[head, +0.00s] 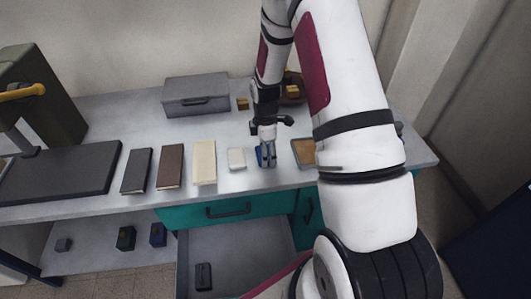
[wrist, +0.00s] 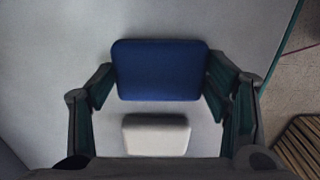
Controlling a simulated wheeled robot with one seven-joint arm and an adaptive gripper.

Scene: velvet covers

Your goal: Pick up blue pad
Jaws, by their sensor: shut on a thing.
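The blue pad (wrist: 160,70) is a rounded, dark blue block between the two fingers of my gripper (wrist: 160,85) in the wrist view. The fingers press on its left and right sides. In the head view, my gripper (head: 267,155) points down at the front part of the table, and the blue pad (head: 258,154) shows only partly behind the fingers. Whether the pad touches the table or is slightly above it, I cannot tell.
A white pad (head: 236,159) lies just left of my gripper. Cream (head: 204,162), brown (head: 171,167) and dark grey (head: 136,171) books lie farther left. A grey box (head: 196,96) stands at the back. A tan-topped block (head: 304,152) is to the right. An open drawer (head: 235,262) is below.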

